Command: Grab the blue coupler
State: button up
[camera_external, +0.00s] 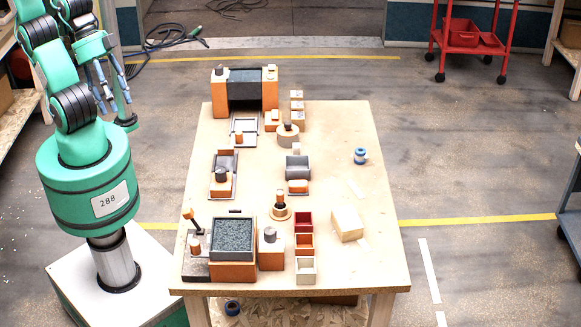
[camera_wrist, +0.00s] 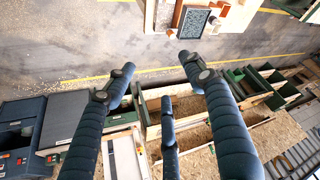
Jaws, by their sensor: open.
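A small blue and white coupler (camera_external: 360,156) stands on the right part of the wooden table (camera_external: 375,265), with bare tabletop around it. My gripper (camera_external: 117,104) hangs at the upper left, off the table and far from the coupler. Its blue-grey fingers are spread and empty. In the wrist view the gripper (camera_wrist: 158,72) also shows its fingers apart, with nothing between them. The coupler is not seen in that view.
Orange and grey machine blocks (camera_external: 233,240) and several small fixtures fill the table's left and middle. Red, orange and white bins (camera_external: 305,270) stand near its front. A pale wooden block (camera_external: 347,224) lies in front of the coupler. A red cart (camera_external: 465,38) stands behind.

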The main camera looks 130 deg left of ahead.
jog(key=w+a+r+n+g, duration=0.1)
jog(key=w+a+r+n, duration=0.15)
jog(key=w, duration=0.25)
jog(key=w+a+r+n, duration=0.2)
jog(key=w+a+n, duration=0.2)
jog(key=w, duration=0.2)
jog(key=w+a+f+n+g+y, duration=0.1)
jog(key=w+a+f+n+g, duration=0.1)
jog(key=w+a+n, duration=1.1)
jog(key=w+a+f+n+g, duration=0.15)
jog(key=w+a+f, duration=0.25)
jog(key=a, duration=0.9)
jog(key=w+a+f+n+t, duration=0.1)
jog(key=w+a+f+n, duration=0.25)
jog(key=a, duration=0.85)
jog(key=n+g+h, duration=0.1)
jog(key=n+g, duration=0.1)
jog(key=n, duration=1)
send_over(360, 149)
notch_tip(360, 149, down, 27)
jog(key=shift+d+r, duration=0.1)
jog(key=shift+r, duration=0.1)
jog(key=shift+w+f+b, duration=0.1)
jog(key=shift+f+b, duration=0.8)
jog(key=shift+f, duration=3.4)
